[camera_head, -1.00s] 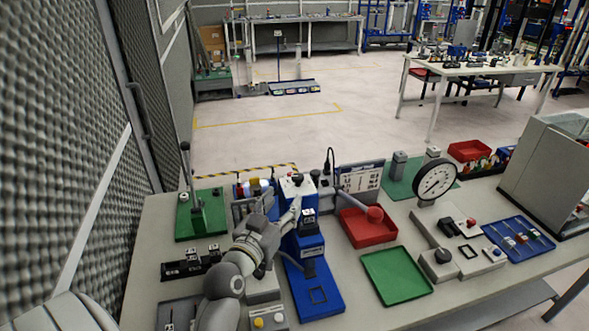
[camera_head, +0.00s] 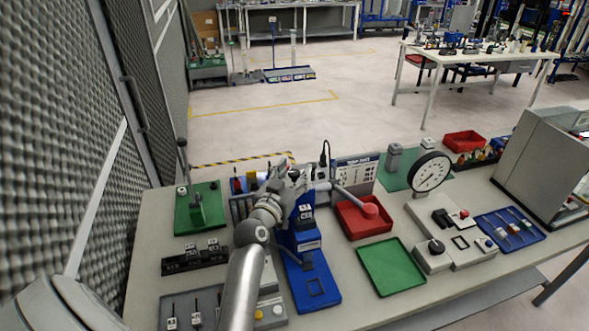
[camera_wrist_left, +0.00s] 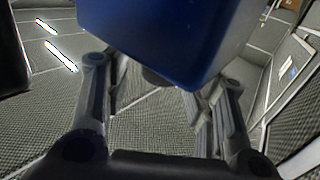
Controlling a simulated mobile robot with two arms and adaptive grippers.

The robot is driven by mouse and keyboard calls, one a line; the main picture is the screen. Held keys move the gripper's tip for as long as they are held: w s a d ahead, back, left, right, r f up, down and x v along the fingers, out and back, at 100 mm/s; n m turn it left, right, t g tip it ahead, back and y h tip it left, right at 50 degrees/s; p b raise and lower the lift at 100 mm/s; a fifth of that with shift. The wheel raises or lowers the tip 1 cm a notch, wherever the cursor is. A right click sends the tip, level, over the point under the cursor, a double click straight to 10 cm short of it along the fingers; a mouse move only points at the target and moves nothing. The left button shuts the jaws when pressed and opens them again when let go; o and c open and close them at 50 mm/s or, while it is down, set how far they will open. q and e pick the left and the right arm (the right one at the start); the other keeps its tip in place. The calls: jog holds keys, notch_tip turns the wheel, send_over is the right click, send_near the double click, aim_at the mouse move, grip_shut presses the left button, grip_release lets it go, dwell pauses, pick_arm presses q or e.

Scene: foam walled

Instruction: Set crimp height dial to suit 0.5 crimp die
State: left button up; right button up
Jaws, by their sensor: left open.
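The blue crimp press (camera_head: 312,285) stands near the middle of the bench. A black die with a white label (camera_head: 306,212) sits on its front; I cannot read the label. My left gripper (camera_head: 286,178) is at the top of the press and hides the height dial in the head view. In the left wrist view, the open fingers (camera_wrist_left: 160,95) stand on either side of a dark round knob (camera_wrist_left: 155,78), likely the dial, beside the blue press body (camera_wrist_left: 165,35). I cannot tell whether the fingers touch it. My right gripper is out of view.
The press lever with a red ball (camera_head: 370,208) reaches right over a red tray (camera_head: 364,222). A green tray (camera_head: 391,267) lies in front. A black die rack (camera_head: 195,258) and a green-based hand press (camera_head: 197,210) are left. A printed chart (camera_head: 355,172) stands behind.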

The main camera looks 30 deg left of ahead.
pick_arm(q)
jog(key=shift+w+a, duration=0.15)
jog(key=shift+w, duration=0.25)
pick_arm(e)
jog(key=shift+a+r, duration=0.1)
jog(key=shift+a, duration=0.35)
pick_arm(q)
jog(key=c, duration=1)
jog(key=shift+f+m+h+b, duration=0.15)
jog(key=shift+m+h+b, duration=0.2)
jog(key=shift+b, duration=0.3)
jog(key=m+h+b, duration=0.2)
jog(key=h+b, duration=0.1)
jog(key=b, duration=0.3)
jog(key=m+h+b, duration=0.2)
jog(key=h+b, duration=0.2)
jog(key=b, duration=0.3)
jog(key=m+g+h+b, duration=0.1)
jog(key=m+h+b, duration=0.1)
jog(key=b, duration=0.5)
jog(key=shift+f+m+h, duration=0.1)
jog(key=shift+m+h, duration=0.15)
jog(key=shift+h, duration=0.4)
jog(key=shift+r+m+g+h+b, duration=0.25)
jog(key=shift+m+g+h+b, duration=0.25)
jog(key=shift+b, duration=0.65)
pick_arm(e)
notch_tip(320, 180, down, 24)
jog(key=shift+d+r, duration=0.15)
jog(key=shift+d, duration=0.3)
